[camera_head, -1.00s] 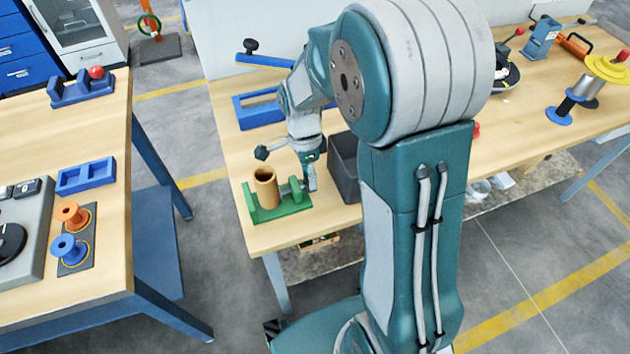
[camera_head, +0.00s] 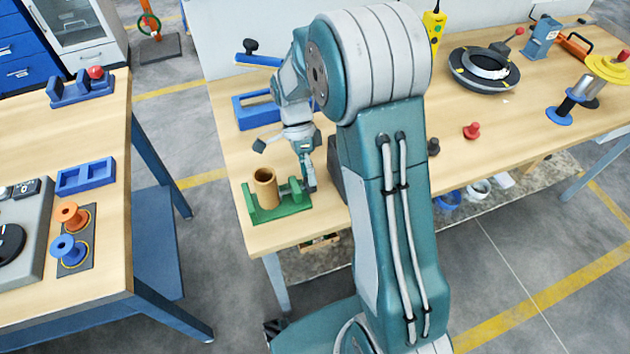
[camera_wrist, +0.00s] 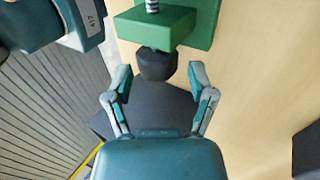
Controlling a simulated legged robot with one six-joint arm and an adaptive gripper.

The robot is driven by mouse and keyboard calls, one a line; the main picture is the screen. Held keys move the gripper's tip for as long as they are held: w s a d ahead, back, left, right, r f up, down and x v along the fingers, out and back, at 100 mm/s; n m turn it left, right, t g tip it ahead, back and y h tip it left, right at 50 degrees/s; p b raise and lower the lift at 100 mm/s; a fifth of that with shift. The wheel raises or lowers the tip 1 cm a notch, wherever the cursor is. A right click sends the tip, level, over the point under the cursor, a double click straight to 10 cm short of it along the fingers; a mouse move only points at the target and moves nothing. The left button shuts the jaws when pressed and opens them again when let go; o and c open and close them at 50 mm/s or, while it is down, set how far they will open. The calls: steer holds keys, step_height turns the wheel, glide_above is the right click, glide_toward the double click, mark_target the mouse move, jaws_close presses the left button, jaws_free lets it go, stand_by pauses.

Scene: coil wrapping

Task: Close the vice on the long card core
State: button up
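The green vice (camera_head: 291,203) sits near the front left corner of the wooden bench. The brown card core (camera_head: 265,188) stands upright between its jaws; I cannot tell whether both jaws touch it. In the wrist view, part of the green vice (camera_wrist: 157,26) shows at the top, with a striped screw and a dark knob (camera_wrist: 156,65). My gripper (camera_wrist: 158,76) is open, with one finger on each side of the knob in the picture and no contact visible. In the head view my gripper (camera_head: 309,180) is at the vice's right end. The core is not seen in the wrist view.
A dark bin (camera_head: 337,170) stands close to the right of my gripper, mostly hidden by my arm. A blue tray (camera_head: 243,116) lies behind the vice. A red knobbed piece (camera_head: 472,131) and a black ring (camera_head: 484,70) lie farther right. A separate table (camera_head: 115,225) stands at left.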

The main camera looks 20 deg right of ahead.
steer(key=shift+s+r+t, duration=0.2)
steer(key=shift+s+t, duration=0.1)
steer(key=shift+t, duration=0.8)
steer(key=shift+s+t, duration=0.1)
steer(key=shift+t, duration=0.7)
steer(key=shift+s+t, duration=0.3)
steer(key=shift+t, duration=0.4)
steer(key=shift+s+t, duration=0.15)
steer(key=shift+t, duration=0.95)
steer(key=shift+s+t, duration=0.2)
steer(key=shift+t, duration=0.7)
steer(key=shift+s+t, duration=0.2)
steer(key=shift+t, duration=0.7)
